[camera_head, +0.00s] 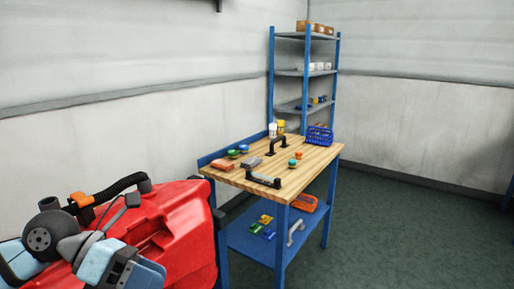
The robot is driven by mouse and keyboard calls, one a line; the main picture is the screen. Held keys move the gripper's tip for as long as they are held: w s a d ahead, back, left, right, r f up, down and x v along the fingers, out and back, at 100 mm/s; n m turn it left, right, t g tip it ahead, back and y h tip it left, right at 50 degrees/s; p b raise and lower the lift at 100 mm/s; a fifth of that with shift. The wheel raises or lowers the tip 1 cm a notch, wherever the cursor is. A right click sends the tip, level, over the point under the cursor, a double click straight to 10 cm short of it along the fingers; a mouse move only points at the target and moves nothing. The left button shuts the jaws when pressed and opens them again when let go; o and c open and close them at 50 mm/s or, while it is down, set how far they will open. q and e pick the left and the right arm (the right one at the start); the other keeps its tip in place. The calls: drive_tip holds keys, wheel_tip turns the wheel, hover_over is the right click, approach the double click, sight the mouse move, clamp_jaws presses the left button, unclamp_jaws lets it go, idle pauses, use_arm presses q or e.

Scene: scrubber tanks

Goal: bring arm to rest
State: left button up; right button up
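My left arm (95,260), with light blue and dark grey links, is folded at the lower left, in front of the red tank (190,240). A thin grey part of it reaches up toward the black hose on the tank's top. The links overlap, so I cannot make out both fingertips or whether the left gripper is open or shut. I see nothing clearly held in it. My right arm and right gripper are not in view.
The black hose (118,187) curves over the tank. A wooden-topped workbench (310,165) with handles and small parts stands right of it. An orange tray (304,203) is on its lower shelf. A blue shelving unit (305,72) stands behind. The green floor (410,235) at right is clear.

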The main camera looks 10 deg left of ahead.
use_arm(q)
drive_tip(key=d+f+n+t+h+b, duration=0.1)
drive_tip(key=d+f+n+h, duration=0.1)
drive_tip(key=d+n+h, duration=0.35)
drive_tip(key=w+a+f+n+t+y+b, duration=0.15)
drive_tip(key=f+n+t+y, duration=0.6)
drive_tip(key=n, duration=0.75)
drive_tip(key=a+f+n+t+y+b, duration=0.3)
drive_tip(key=f+n+t, duration=0.5)
drive_tip(key=f+n, duration=0.6)
drive_tip(key=s+d+f+n+g+y, duration=0.3)
drive_tip(key=s+f+n+g, duration=0.45)
drive_tip(key=f, duration=0.75)
wheel_tip(320, 180, up, 18)
drive_tip(key=s+a+y+p, duration=0.1)
drive_tip(key=s+a+p, duration=0.1)
drive_tip(key=p, duration=2.5)
drive_tip(key=shift+s+a+r+t+p, duration=0.2)
drive_tip(key=shift+s+a+t+p, duration=0.1)
drive_tip(key=shift+s+a+p, duration=0.15)
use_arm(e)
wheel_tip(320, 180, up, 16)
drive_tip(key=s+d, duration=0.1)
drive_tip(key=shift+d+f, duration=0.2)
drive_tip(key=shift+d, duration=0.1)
